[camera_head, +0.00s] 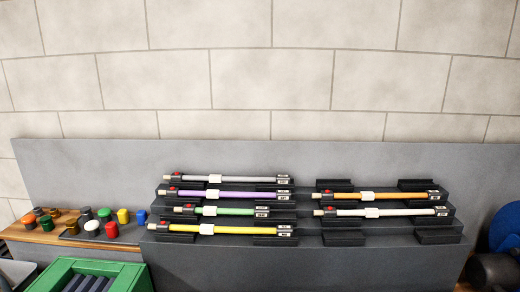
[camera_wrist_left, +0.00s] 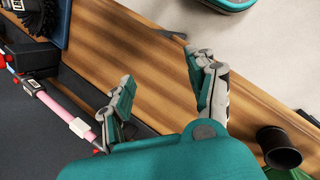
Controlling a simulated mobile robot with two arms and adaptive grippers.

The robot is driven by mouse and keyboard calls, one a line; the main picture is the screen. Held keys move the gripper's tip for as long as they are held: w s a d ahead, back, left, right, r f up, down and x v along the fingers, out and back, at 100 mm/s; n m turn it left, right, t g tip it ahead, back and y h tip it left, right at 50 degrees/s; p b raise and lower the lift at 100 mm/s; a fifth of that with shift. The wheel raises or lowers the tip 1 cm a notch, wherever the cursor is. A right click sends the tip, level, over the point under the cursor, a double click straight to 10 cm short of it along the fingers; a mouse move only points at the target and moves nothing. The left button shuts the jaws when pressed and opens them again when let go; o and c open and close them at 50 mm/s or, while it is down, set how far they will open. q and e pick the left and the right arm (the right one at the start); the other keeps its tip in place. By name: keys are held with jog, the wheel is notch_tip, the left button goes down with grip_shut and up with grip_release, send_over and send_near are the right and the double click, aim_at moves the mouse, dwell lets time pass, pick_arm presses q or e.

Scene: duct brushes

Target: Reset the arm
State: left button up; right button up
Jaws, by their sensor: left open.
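My left gripper (camera_wrist_left: 165,95) shows in the left wrist view. Its two teal and grey fingers are spread apart over a wooden surface (camera_wrist_left: 125,50), with nothing between them. A pink rod with a white collar (camera_wrist_left: 78,127) lies on a dark surface to the left of the fingers, close to the left finger. In the head view neither gripper shows. Several duct brush rods rest there on a stepped grey rack (camera_head: 340,262), among them a purple rod (camera_head: 243,194), a green rod (camera_head: 235,211), a yellow rod (camera_head: 245,230) and an orange rod (camera_head: 395,195).
Several coloured caps, including a red one (camera_head: 111,230), stand on a ledge left of the rack. A green crate (camera_head: 58,268) is at the lower left. Blue round items (camera_head: 505,225) are at the right edge. A black cup (camera_wrist_left: 277,143) stands right of my left gripper.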

pick_arm(q)
jog(key=s+a+m+t+y, duration=0.2)
jog(key=s+a+m, duration=0.3)
jog(key=s, duration=0.3)
jog(key=s+a+m+t+y, duration=0.2)
jog(key=s+a+m, duration=0.3)
jog(key=s, duration=0.4)
notch_tip(320, 180, down, 29)
jog(key=s+g+b, duration=0.2)
jog(key=s+a+f, duration=0.1)
jog(key=s+f, duration=0.7)
jog(key=s+a+f+g, duration=0.1)
jog(key=s+a+f, duration=0.1)
jog(key=s+f, duration=0.6)
jog(key=shift+a+f+m+y+b, duration=0.3)
jog(key=shift+f+b, duration=0.15)
jog(key=shift+f, duration=0.1)
